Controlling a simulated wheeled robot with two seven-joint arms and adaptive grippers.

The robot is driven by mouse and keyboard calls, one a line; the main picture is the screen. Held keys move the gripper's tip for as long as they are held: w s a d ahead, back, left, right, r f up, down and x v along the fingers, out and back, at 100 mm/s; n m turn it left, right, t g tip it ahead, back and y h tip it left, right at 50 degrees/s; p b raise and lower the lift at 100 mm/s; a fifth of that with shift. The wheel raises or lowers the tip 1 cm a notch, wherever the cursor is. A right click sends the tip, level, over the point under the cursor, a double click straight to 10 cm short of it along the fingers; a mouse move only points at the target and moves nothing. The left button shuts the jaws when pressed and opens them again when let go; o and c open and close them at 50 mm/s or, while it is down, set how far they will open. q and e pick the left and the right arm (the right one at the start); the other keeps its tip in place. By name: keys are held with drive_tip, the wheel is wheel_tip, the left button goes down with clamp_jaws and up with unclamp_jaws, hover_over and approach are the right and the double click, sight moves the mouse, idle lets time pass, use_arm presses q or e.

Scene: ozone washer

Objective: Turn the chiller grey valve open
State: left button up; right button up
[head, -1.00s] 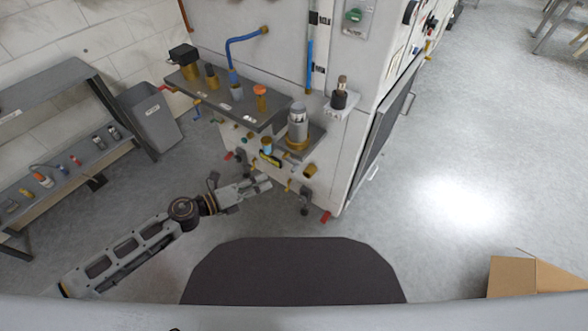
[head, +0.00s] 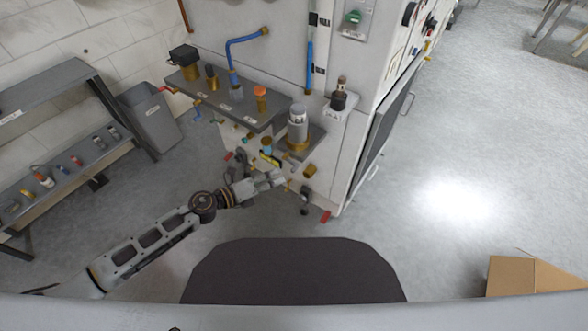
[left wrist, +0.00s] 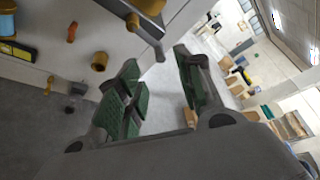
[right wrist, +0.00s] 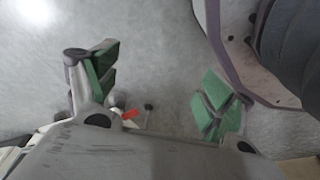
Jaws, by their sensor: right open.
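The white machine (head: 345,170) stands ahead with several pipes and valves low on its front. A dark grey valve part (head: 304,210) hangs near its lower edge beside a red handle (head: 326,217); I cannot tell for sure that it is the chiller grey valve. My left gripper (head: 278,178) is in front of these low fittings. In the left wrist view my left gripper (left wrist: 156,62) is open with nothing between its fingers; a brass fitting (left wrist: 99,61) and a dark knob (left wrist: 77,89) lie to its left. My right gripper (right wrist: 160,65) is open and empty above the floor.
A grey shelf (head: 158,90) with brass fittings and a grey cylinder (head: 298,122) jut out above my left gripper. A bench (head: 75,178) and a grey bin (head: 150,118) stand at left. A cardboard box (head: 535,277) lies at lower right.

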sight(294, 168)
use_arm(q)
drive_tip(key=shift+x, duration=4.45)
